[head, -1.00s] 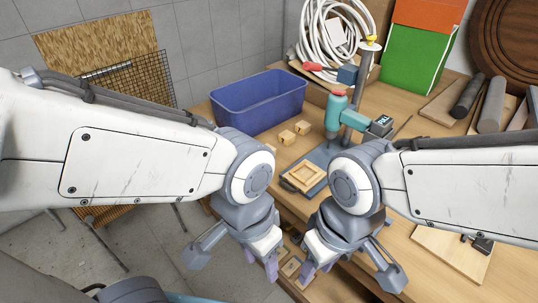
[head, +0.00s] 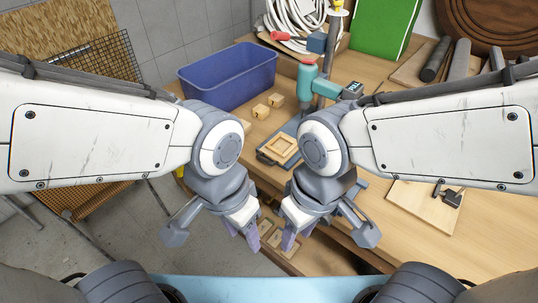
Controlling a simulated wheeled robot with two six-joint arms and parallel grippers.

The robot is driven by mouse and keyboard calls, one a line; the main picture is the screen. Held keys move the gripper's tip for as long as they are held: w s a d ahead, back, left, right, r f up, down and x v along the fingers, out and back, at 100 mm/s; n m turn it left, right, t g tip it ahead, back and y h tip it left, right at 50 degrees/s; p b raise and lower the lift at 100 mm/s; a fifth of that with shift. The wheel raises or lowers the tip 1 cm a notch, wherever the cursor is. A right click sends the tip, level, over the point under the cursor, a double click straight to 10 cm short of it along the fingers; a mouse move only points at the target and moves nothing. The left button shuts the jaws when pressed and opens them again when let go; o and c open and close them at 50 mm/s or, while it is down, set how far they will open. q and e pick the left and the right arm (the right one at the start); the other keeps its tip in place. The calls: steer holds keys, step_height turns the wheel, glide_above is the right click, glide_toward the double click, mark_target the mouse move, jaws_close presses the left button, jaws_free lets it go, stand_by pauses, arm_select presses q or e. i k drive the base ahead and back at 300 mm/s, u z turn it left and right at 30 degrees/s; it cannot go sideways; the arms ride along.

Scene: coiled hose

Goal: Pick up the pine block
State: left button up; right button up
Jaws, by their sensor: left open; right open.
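Small pale wooden blocks stand on the workbench in front of the blue bin: one block (head: 276,100), another block (head: 260,111) nearer, and a third partly hidden behind my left arm. I cannot tell which is the pine block. More small wooden pieces (head: 275,239) lie lower down, in what looks like an open drawer, partly hidden by my grippers. My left gripper (head: 247,238) is open and points down near the bench's front edge. My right gripper (head: 292,238) is open close beside it. Both look empty and are apart from the blocks on the bench top.
A blue bin (head: 228,78) stands behind the blocks. A teal drill press (head: 306,82) with a square wooden frame (head: 283,149) on its base stands to the right. A coiled white hose (head: 292,20), a green box (head: 383,25) and dark rolls (head: 437,58) are at the back.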

mark_target(247, 126)
steer(key=z, duration=0.55)
steer(key=k, duration=1.2)
steer(key=u, duration=0.3)
steer(key=i, duration=0.5)
steer(key=u, duration=0.75)
steer(key=i, duration=0.75)
steer(key=z, duration=0.45)
steer(key=i, duration=0.75)
steer(key=z, duration=0.7)
